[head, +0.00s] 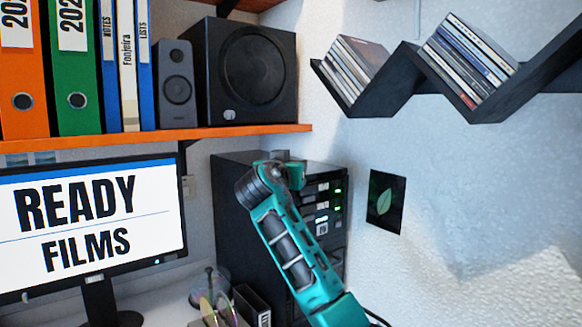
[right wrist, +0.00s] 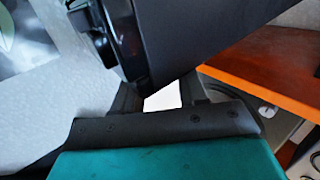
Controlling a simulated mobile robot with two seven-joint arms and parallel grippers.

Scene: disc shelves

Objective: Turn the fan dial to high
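A black tower unit (head: 240,195) stands under the orange shelf, with green-lit panels (head: 322,192) on its front. I cannot make out a fan dial or its setting. My right arm reaches in from the lower right, and its gripper (head: 281,158) is at the tower's upper front, mostly hidden by my wrist. In the right wrist view the fingers (right wrist: 162,95) stand apart with a bright gap between them. A large dark body (right wrist: 185,40) with a rounded edge and small knobs (right wrist: 102,45) covers the fingertips. I cannot tell whether they touch it. My left gripper is not in view.
The orange shelf (head: 170,137) holds binders and two speakers (head: 247,75). A monitor (head: 85,215) stands at left. A black zigzag wall shelf (head: 405,70) holds discs at upper right. A leaf picture (head: 386,201) hangs right of the tower. The wall at lower right is clear.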

